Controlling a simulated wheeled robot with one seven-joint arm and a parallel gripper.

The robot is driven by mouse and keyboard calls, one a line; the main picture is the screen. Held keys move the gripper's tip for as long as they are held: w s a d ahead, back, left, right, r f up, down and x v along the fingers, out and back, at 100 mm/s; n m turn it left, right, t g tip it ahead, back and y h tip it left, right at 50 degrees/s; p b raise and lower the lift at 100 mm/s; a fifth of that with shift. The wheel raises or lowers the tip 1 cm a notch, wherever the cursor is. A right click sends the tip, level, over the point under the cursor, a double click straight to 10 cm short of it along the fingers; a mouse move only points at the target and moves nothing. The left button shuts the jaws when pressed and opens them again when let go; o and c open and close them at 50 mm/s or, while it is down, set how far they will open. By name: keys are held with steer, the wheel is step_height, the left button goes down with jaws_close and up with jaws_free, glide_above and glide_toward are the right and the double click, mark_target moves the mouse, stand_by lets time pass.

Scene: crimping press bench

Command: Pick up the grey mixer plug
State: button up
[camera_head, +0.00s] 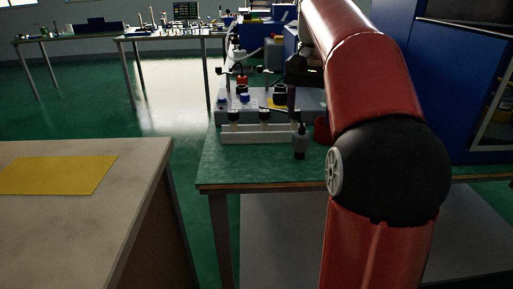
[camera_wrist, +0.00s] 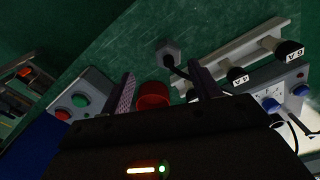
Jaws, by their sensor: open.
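What looks like the grey mixer plug (camera_head: 300,146) stands on the green bench, a grey body with a thin black top, in front of the right end of a pale rack. In the wrist view the grey plug (camera_wrist: 168,52) shows beyond my fingertips, its dark stem running towards the right finger. My gripper (camera_wrist: 163,72) is open, its two fingers apart with nothing held. In the head view my red arm hides part of the bench, and the fingertips cannot be made out clearly.
A red round cup (camera_wrist: 153,95) shows between my fingers, near the plug. The pale rack (camera_head: 255,133) holds black-topped pieces. A grey control box (camera_wrist: 270,97) with blue knobs lies behind it. A box with red and green buttons (camera_wrist: 80,98) is at left. The bench's front left is clear.

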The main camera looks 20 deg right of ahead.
mark_target(302, 128)
steer(key=shift+w+a, duration=0.1)
steer(key=shift+w, duration=0.2)
steer(key=shift+a+f, duration=0.1)
steer(key=shift+f, duration=0.2)
steer(key=f, duration=0.2)
steer(key=f+b, duration=0.1)
steer(key=f, duration=0.1)
steer(key=f+b, duration=0.1)
steer(key=f, duration=0.2)
steer(key=shift+w+a, duration=0.15)
steer(key=shift+w, duration=0.1)
steer(key=c, duration=1.1)
